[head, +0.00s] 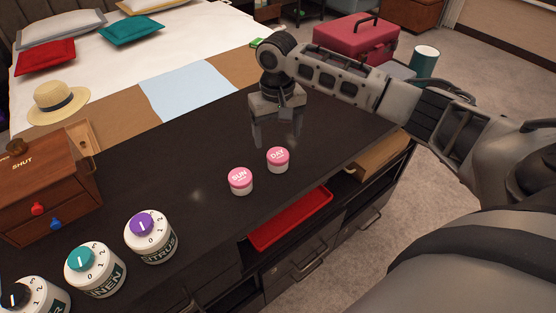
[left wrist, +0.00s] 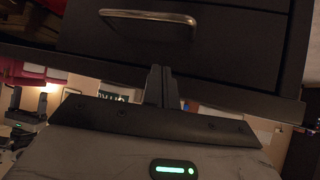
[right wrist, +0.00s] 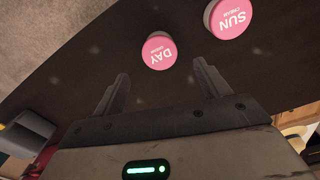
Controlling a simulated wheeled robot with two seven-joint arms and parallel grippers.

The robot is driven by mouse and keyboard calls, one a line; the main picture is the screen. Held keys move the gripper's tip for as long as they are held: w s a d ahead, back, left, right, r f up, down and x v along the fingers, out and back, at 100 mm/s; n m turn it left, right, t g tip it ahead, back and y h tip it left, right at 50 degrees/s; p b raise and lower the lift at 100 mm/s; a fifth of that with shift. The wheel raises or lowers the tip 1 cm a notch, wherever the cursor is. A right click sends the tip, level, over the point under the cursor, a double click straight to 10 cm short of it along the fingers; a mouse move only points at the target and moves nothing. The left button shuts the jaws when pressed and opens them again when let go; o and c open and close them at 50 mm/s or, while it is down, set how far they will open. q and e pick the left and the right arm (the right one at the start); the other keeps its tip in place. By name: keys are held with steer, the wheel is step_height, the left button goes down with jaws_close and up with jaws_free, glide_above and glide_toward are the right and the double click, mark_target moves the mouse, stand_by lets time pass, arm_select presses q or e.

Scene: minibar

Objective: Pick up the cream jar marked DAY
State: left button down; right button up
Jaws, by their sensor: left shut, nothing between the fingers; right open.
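The DAY cream jar (head: 278,160), white with a pink lid, stands upright on the dark counter (head: 200,200). It also shows ahead of the fingers in the right wrist view (right wrist: 159,50). The similar SUN jar (head: 240,181) stands just left of it, and shows at the upper right in the right wrist view (right wrist: 228,18). My right gripper (head: 277,128) is open and empty behind the DAY jar, with its fingers (right wrist: 161,72) apart and not around it. My left gripper (left wrist: 161,72) is shut and empty, facing a dark drawer front; it is out of the head view.
Several dial-topped canisters (head: 152,238) stand at the front left. A wooden box (head: 45,190) with small coloured knobs is on the left. A red tray (head: 290,218) sits in an opening below the counter edge. The counter around the two jars is clear.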

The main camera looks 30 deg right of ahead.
mark_target(278, 154)
step_height(278, 154, down, 8)
steer(key=shift+s+r, duration=0.1)
stand_by(0.4)
steer(key=c, duration=1.1)
steer(key=shift+r, duration=0.1)
